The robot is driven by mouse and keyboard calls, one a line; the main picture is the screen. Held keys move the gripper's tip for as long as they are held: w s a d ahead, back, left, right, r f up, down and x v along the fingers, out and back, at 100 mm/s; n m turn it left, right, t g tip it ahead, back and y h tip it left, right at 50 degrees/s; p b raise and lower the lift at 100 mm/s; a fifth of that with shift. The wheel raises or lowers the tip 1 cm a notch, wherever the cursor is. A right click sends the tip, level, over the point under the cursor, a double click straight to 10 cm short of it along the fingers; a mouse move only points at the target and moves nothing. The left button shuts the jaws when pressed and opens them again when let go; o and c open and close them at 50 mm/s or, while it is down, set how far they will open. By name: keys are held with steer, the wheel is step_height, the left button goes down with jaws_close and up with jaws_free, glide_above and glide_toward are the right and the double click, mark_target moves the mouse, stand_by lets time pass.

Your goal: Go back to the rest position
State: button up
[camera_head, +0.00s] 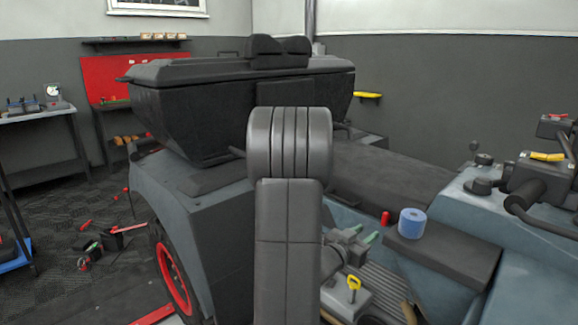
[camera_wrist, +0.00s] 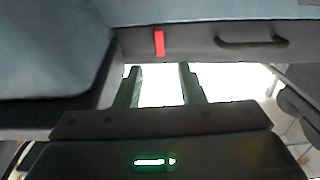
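My gripper (camera_head: 363,235) shows low in the middle of the head view, just right of my upright arm, beside the dark ledge of the grey-blue vehicle (camera_head: 215,225). In the wrist view my gripper's two fingers (camera_wrist: 161,85) stand apart, with only a bright background between them. It is open and empty. My arm hides part of the vehicle behind it.
A blue roll (camera_head: 411,223) and a small red cylinder (camera_head: 385,218) stand on the vehicle's ledge, close right of my gripper. A yellow-handled part (camera_head: 354,284) is below it. Red-handled tools (camera_head: 115,230) lie on the floor at left.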

mark_target(384, 220)
steer(key=x, duration=0.9)
steer(key=shift+s+f, duration=0.1)
steer(key=shift+a+m, duration=0.1)
steer(key=shift+m, duration=0.4)
